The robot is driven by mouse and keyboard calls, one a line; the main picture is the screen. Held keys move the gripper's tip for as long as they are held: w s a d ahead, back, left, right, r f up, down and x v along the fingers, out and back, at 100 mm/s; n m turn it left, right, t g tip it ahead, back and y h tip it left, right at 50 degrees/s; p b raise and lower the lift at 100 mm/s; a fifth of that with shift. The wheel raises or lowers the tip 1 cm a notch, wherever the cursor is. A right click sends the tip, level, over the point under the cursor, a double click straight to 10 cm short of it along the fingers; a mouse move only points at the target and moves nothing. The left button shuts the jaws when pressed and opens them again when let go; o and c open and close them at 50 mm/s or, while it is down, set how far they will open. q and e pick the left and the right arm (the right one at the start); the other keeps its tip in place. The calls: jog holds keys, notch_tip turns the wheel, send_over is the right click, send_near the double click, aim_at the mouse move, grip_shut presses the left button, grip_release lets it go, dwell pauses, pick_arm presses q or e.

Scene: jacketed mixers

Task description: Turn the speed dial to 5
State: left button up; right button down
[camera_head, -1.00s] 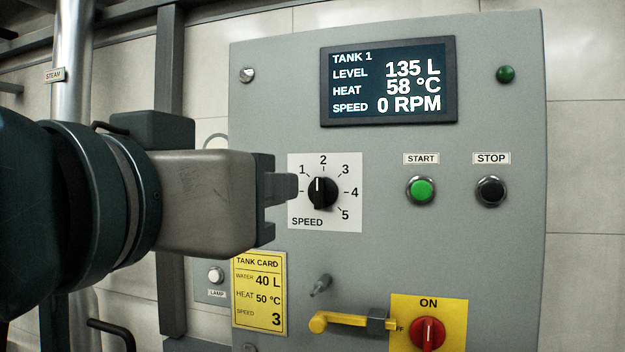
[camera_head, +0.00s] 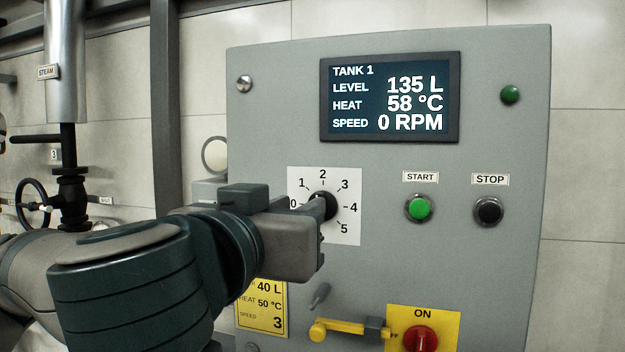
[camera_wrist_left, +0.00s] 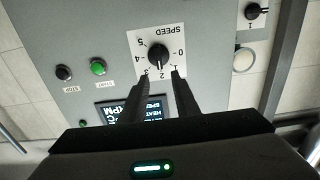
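The black speed dial (camera_head: 328,206) sits on a white plate (camera_head: 347,235) numbered 0 to 5 on the grey panel. In the head view my left gripper (camera_head: 322,208) partly covers it, so its pointer cannot be read there. The left wrist view shows the dial (camera_wrist_left: 159,58) upside down, just beyond the two fingertips (camera_wrist_left: 161,74). The fingers are apart with a gap between them; contact with the dial cannot be made out. The display (camera_head: 390,97) reads speed 0 RPM. My right gripper is in neither view.
A green start button (camera_head: 419,208) and black stop button (camera_head: 489,211) are right of the dial. Below are a yellow handle (camera_head: 340,330), a red switch (camera_head: 421,340) and a yellow tank card (camera_head: 262,318), partly hidden by my arm.

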pick_arm(q)
jog(key=p+x, duration=0.3)
jog(key=x, duration=0.4)
jog(key=shift+w+f, duration=0.1)
grip_shut()
